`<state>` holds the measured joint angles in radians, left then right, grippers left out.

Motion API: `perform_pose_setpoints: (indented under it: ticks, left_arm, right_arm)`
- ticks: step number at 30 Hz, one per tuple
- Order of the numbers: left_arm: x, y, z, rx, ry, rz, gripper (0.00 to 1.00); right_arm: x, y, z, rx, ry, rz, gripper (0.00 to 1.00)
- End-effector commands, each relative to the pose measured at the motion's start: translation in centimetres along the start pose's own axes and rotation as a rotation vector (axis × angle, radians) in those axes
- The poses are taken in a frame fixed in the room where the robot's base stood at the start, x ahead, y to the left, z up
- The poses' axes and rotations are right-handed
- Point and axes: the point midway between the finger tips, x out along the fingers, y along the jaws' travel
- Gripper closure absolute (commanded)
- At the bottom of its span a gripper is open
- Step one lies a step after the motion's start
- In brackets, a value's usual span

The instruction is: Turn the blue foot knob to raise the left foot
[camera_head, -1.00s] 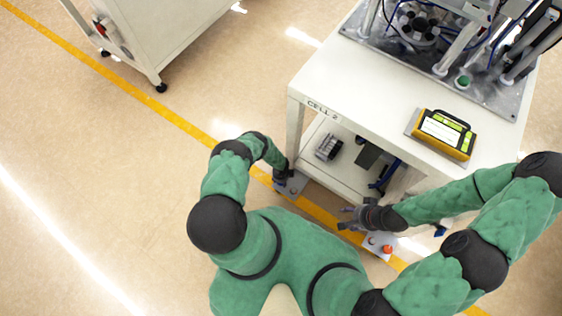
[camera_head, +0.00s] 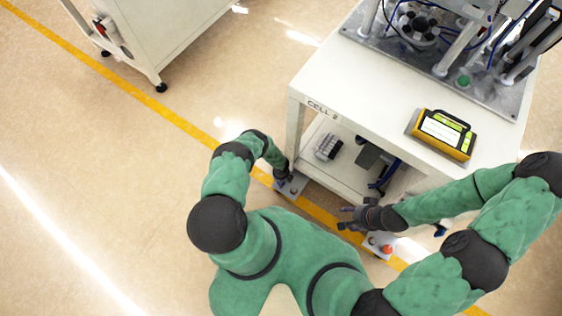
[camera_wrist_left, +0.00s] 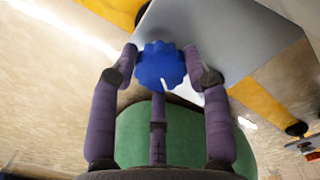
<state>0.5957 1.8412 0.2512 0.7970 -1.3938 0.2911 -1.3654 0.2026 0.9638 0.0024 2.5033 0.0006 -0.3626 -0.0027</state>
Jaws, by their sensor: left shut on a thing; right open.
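The blue foot knob (camera_wrist_left: 160,66) shows in the left wrist view, a ridged round knob with a white mark on its face. My left gripper (camera_wrist_left: 162,62) has its fingers on both sides of the knob and is shut on it. In the head view my left gripper (camera_head: 281,174) is low at the near left leg of the CELL 2 table, and the knob is hidden there. My right gripper (camera_head: 346,218) is open and empty, above the floor in front of the table.
The white CELL 2 table (camera_head: 345,92) carries a yellow-black device (camera_head: 443,135) and machinery. Its lower shelf (camera_head: 335,178) holds a grey part. A white cart (camera_head: 165,35) stands upper left; floor between is clear.

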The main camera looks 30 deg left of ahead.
Motion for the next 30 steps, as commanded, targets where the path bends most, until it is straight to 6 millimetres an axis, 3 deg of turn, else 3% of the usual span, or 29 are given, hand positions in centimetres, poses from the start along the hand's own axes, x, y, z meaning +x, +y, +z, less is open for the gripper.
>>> perform_pose_setpoints:
  ticks: [11, 12, 14, 30]
  left_arm:
    - [-0.06, 0.16, 0.73, -0.002, -0.01, 0.005, 0.85]
    - [-0.06, 0.15, 0.74, -0.002, -0.01, 0.005, 0.46]
    - [-0.07, 0.14, 0.74, -0.002, -0.01, 0.004, 0.29]
    - [-0.77, -0.06, 0.35, 0.003, -0.004, 0.001, 0.29]
  right_arm:
    - [0.04, 0.01, 0.0, 0.0, 0.0, 0.0, 0.46]
    - [0.04, 0.01, 0.0, 0.0, 0.0, 0.0, 0.46]
    - [0.04, 0.01, 0.0, 0.0, 0.0, 0.0, 0.46]
    - [0.01, 0.0, -0.01, 0.0, 0.0, 0.0, 0.46]
